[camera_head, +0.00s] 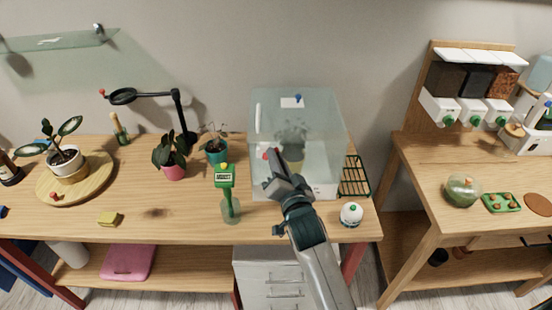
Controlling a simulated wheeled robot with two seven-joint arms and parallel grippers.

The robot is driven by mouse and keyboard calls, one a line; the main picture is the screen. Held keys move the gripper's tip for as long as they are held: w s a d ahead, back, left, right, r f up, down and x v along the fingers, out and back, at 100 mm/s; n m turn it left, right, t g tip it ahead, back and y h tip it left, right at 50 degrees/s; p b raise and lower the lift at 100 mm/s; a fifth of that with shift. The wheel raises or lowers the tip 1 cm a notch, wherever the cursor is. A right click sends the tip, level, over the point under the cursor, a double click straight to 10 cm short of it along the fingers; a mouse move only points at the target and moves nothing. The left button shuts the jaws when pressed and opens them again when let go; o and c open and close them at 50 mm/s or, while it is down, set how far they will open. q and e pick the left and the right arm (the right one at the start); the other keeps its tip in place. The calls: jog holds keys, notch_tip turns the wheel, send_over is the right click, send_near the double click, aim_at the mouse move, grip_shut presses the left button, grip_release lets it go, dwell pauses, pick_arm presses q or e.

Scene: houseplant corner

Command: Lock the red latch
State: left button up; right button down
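A clear terrarium-like box (325,125) with a white base stands on the wooden table, a plant blurred inside it. A small red part (265,156), which looks like the red latch, shows at the front of the box. My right gripper (271,154) reaches up from the lower right, its fingertips at the red part. The gripper covers much of it, so I cannot tell whether they touch, how the latch is turned, or whether the fingers are open. My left gripper is not in view.
A green-topped moisture meter (225,177) stands left of my arm, and a white round pot (351,214) sits to its right. A dark green rack (355,177) lies beside the box. Potted plants (173,160) and a black lamp (180,110) stand further left.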

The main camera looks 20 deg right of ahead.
jog(key=n+p, duration=0.1)
jog(key=p, duration=0.1)
jog(key=a+r+n+p, duration=0.1)
jog(key=n+p, duration=0.1)
jog(key=shift+w+g, duration=0.15)
jog(key=shift+g, duration=0.25)
jog(key=shift+a+n, duration=0.2)
jog(key=shift+n, duration=0.5)
jog(key=shift+w+a+r+n+g+h, duration=0.1)
jog(key=shift+a+n+g+h, duration=0.2)
jog(key=shift+n, duration=0.5)
jog(key=shift+w+a+r+n+g+h, duration=0.1)
jog(key=shift+a+n+g+h, duration=0.15)
jog(key=shift+n, duration=0.55)
jog(key=c, duration=1.8)
grip_release()
jog(key=shift+s, duration=0.1)
